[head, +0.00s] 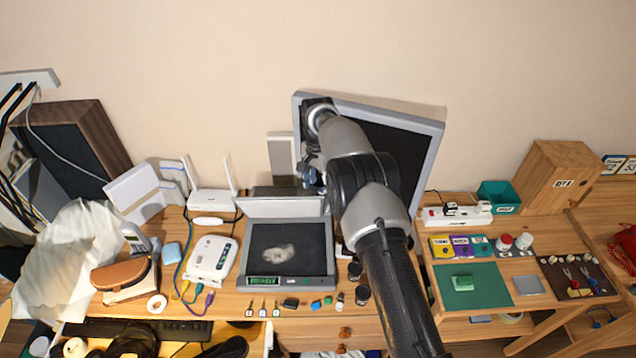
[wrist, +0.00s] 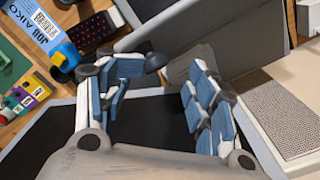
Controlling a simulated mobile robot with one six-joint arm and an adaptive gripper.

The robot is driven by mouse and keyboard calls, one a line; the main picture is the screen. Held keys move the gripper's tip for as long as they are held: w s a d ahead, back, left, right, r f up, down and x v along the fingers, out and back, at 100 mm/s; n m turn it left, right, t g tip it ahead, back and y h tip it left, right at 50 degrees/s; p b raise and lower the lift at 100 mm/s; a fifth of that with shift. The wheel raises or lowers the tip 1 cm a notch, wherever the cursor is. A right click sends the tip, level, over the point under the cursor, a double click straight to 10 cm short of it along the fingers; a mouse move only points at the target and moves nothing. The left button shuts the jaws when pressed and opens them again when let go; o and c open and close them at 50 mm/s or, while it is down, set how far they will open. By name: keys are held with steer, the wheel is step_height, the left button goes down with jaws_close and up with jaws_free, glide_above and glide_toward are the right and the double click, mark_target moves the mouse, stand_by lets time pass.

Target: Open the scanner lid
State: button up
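The scanner (head: 318,284) stands on the desk at the middle of the head view, with its dark glass bed bare and a pale smudge on the glass. Its grey lid (head: 283,207) stands raised, about upright, along the back edge. In the wrist view a plain grey panel (wrist: 225,30) beyond the fingers looks like this lid. My gripper (head: 312,180) is behind and above the lid, in front of the monitor. In the wrist view my gripper (wrist: 160,95) has its fingers spread with nothing between them. Whether a finger touches the lid cannot be told.
A tilted monitor (head: 410,155) stands close behind my arm. A beige box (head: 281,158) is beside it.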

steer(key=shift+a+f, duration=0.1)
steer(key=shift+a, duration=0.1)
step_height(320, 180, up, 12)
steer(key=shift+d, duration=0.2)
stand_by(0.3)
